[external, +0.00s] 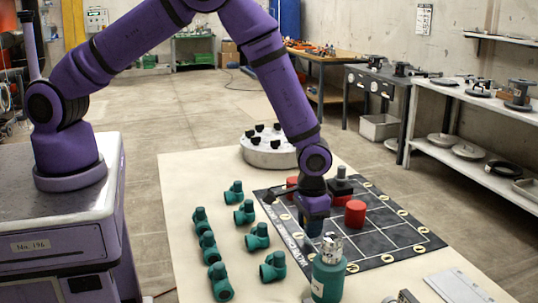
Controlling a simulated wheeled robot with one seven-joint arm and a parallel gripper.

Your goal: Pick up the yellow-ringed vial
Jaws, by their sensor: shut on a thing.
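My gripper (314,231) points down over the dark gridded mat (385,243), at the mat's left part. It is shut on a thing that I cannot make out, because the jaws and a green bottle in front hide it. The green bottle (328,279) has a pale label and a silvery top, and stands upright at the near edge of the mat. I cannot make out a yellow ring on any vial in this view.
Several green pipe fittings (257,237) stand at left. A round grey holder (268,150) with black pegs is behind.

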